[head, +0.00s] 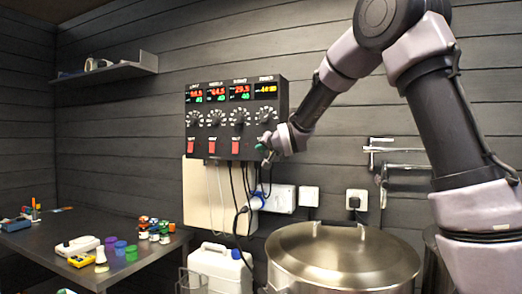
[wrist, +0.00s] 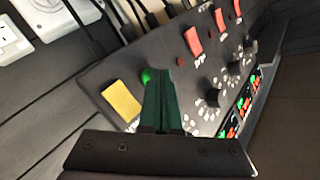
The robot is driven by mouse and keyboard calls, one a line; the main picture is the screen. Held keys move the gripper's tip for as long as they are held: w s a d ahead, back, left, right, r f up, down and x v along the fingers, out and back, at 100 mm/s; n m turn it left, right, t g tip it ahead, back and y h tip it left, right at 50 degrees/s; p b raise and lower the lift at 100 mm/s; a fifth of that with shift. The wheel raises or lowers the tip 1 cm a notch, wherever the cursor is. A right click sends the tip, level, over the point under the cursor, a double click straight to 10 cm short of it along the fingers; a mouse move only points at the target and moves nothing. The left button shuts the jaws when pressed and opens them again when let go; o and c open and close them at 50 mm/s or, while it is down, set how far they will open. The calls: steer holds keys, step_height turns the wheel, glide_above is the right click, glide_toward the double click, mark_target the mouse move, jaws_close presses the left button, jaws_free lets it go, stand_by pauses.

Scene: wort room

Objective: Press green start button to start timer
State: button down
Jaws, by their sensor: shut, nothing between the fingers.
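A dark control panel (head: 236,122) hangs on the wall, with red and green digit displays, a row of knobs and red rocker switches. Its rightmost display (head: 266,90) shows yellow digits. My gripper (head: 264,147) is at the panel's lower right, its fingers small and partly hidden in the head view. In the wrist view my gripper's dark green fingers (wrist: 168,78) are shut and empty, pointing at the panel. The round green button (wrist: 147,76) shows just left of the fingertips, partly hidden by them. I cannot tell whether they touch it.
A yellow rectangular piece (wrist: 121,101) sits on the panel beside the green button. Cables hang below the panel near wall sockets (head: 309,196). A large lidded steel kettle (head: 342,256) and a white canister (head: 220,268) stand below. A steel table (head: 50,238) with small items is at left.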

steer(key=shift+s+a, duration=0.2)
steer(key=shift+s, duration=0.35)
steer(key=shift+s+a, duration=0.3)
steer(key=shift+s, duration=0.45)
steer(key=shift+s+a, duration=0.35)
steer(key=shift+s, duration=0.45)
steer(key=shift+s+a, duration=0.3)
steer(key=shift+s, duration=0.45)
steer(key=s+d+m+g+h, duration=0.1)
steer(key=s+d+g, duration=0.1)
steer(key=s+d, duration=0.55)
steer(key=s+d+g+h, duration=0.15)
steer(key=s+d, duration=0.25)
steer(key=d, duration=0.6)
steer(key=s+d+f+g, duration=0.1)
steer(key=s+d+f, duration=0.1)
steer(key=s, duration=0.5)
steer(key=s+d+f+g+h, duration=0.1)
steer(key=s+d+f+g, duration=0.1)
steer(key=s+d, duration=0.2)
steer(key=s+d+f+g+h, duration=0.1)
steer(key=s+d+f, duration=0.1)
steer(key=s, duration=0.9)
steer(key=shift+d+f, duration=0.25)
steer(key=shift+d, duration=0.45)
